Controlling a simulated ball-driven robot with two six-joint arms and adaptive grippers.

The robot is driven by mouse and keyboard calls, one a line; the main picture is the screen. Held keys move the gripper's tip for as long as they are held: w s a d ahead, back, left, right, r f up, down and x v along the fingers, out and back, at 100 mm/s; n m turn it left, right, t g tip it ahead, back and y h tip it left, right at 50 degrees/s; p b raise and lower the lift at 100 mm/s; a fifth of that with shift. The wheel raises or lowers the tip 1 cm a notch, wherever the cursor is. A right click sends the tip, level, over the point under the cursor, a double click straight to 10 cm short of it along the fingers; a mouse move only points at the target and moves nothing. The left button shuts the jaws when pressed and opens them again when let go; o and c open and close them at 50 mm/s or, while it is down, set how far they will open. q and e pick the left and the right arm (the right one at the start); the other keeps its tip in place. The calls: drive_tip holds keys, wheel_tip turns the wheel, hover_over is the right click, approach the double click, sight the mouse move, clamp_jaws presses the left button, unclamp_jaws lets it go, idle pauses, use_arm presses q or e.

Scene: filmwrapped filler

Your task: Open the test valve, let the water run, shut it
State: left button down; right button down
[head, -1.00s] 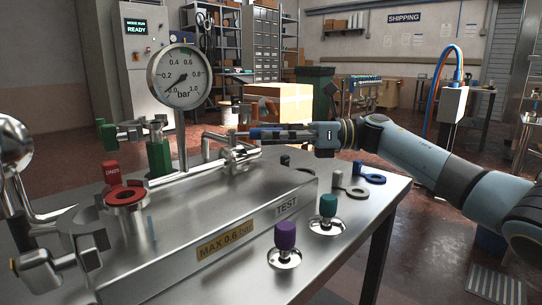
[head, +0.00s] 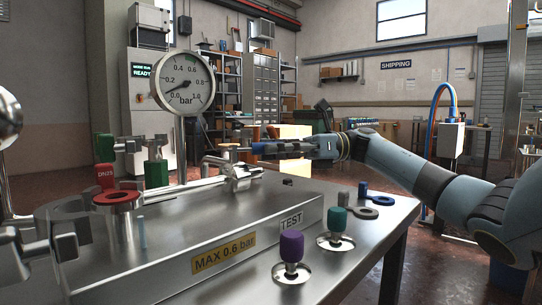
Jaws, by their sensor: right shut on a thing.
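The test valve (head: 240,171) is a shiny metal fitting on a pipe at the back of the steel bench, behind the TEST plate (head: 291,222). The lever lies about level, pointing right. The round pressure gauge (head: 184,83) stands behind the pipes, its needle near the low end of its scale. No running water shows. My left gripper is out of view.
A green-handled valve (head: 155,173) and a red DN25 ring (head: 118,197) are at the left. A purple knob (head: 291,246) and a teal knob (head: 337,219) stand at the front right. Grey and blue keyed tags (head: 377,199) lie behind them. A MAX 0.6 bar label (head: 223,254) is on the front plate.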

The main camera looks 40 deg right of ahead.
idle(0.4)
drive_tip(key=c, duration=1.1)
unclamp_jaws()
drive_tip(key=v, duration=1.2)
